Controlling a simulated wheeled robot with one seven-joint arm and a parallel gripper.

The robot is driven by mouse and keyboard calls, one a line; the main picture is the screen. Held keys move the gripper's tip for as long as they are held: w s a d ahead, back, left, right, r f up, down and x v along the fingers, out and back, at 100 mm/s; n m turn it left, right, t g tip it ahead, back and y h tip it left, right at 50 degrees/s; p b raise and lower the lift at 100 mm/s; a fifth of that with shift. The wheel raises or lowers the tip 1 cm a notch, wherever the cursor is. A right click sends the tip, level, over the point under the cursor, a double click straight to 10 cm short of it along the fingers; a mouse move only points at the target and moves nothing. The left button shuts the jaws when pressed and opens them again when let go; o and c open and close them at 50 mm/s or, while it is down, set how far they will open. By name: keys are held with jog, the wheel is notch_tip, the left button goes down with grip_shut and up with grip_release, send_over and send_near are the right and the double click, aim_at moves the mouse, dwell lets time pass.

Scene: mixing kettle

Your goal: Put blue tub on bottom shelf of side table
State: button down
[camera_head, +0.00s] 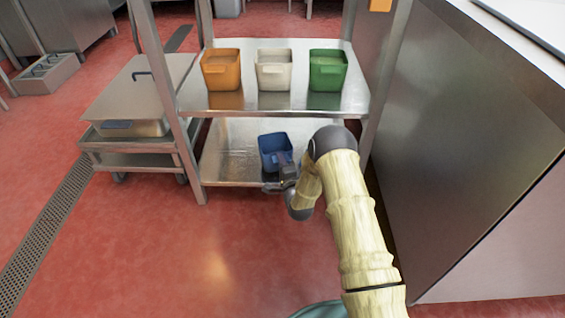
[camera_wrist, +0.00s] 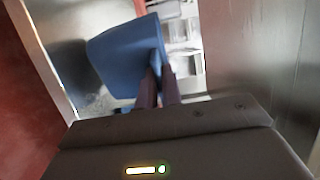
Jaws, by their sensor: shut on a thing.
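The blue tub (camera_head: 275,149) is at the bottom shelf (camera_head: 227,150) of the steel side table, near the middle of the shelf. It looks upright in the head view; I cannot tell whether its base touches the shelf. My gripper (camera_head: 285,166) is shut on the tub's near side, reaching in from the front under the upper shelf. In the wrist view the blue tub (camera_wrist: 122,55) is at the tips of my fingers (camera_wrist: 158,75), which grip its wall. My arm partly hides the shelf's right part.
Orange (camera_head: 221,70), white (camera_head: 273,70) and green (camera_head: 327,71) tubs stand on the upper shelf (camera_head: 300,104). A low trolley (camera_head: 130,150) stands at left, a steel cabinet (camera_head: 465,140) at right. The bottom shelf is bare left of the blue tub.

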jog(key=shift+a+f, duration=0.1)
jog(key=shift+f, duration=0.1)
jog(key=shift+f+b, duration=0.75)
jog(key=shift+f, duration=0.15)
jog(key=c, duration=1)
grip_release()
jog(key=shift+s, duration=0.15)
jog(key=p+v, duration=0.3)
jog(key=v, duration=0.3)
jog(key=shift+s+d, duration=0.2)
jog(key=shift+s, duration=0.15)
